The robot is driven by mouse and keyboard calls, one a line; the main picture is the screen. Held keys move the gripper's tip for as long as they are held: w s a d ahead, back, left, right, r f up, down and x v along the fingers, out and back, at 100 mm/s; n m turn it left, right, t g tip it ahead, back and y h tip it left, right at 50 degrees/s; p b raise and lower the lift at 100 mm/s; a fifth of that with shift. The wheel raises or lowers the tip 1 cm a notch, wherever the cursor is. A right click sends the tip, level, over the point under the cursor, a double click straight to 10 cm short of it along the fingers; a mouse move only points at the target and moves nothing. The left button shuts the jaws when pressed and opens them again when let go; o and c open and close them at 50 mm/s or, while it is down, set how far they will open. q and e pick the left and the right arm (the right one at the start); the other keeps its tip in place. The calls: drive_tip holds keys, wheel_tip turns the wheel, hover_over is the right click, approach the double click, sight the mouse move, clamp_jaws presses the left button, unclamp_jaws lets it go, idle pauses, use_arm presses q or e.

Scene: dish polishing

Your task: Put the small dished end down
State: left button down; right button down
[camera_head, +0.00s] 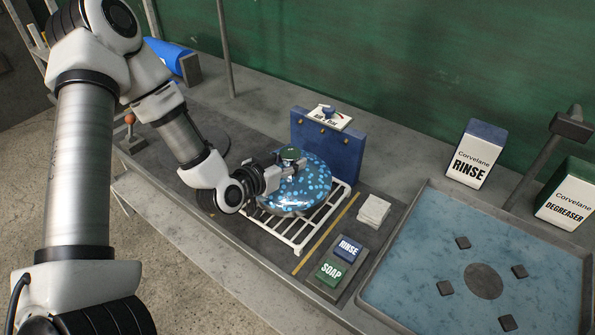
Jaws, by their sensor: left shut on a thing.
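The small dished end (303,187) is a shiny blue dome with light spots. It sits over the white slatted rack (293,247), and I cannot tell whether it rests fully on the slats. My left gripper (287,167) reaches in from the left and is shut on the dished end at its upper left side. The gripper's fingertips are partly hidden. My right gripper is not in view.
A blue block with a dial plate (327,145) stands behind the rack. SOAP (331,273) and RINSE (347,249) pads and a white cloth stack (373,211) lie to the right. A basin (418,266) is at far right, with RINSE (474,157) and DEGREASER (566,203) containers behind.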

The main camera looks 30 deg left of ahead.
use_arm(q)
drive_tip(key=shift+w+a+r, duration=0.2)
drive_tip(key=shift+w+a, duration=0.05)
drive_tip(key=shift+a, duration=0.15)
wheel_tip(320, 180, down, 3)
drive_tip(key=shift+s+d+r+p, duration=0.1)
drive_tip(key=shift+p, duration=0.2)
drive_tip(key=shift+f, duration=0.5)
drive_tip(key=c, duration=0.7)
unclamp_jaws()
drive_tip(key=v, duration=0.6)
drive_tip(key=shift+s+r, duration=0.25)
drive_tip(key=p+v, duration=0.5)
drive_tip(key=p, duration=0.2)
drive_tip(key=shift+s, duration=0.3)
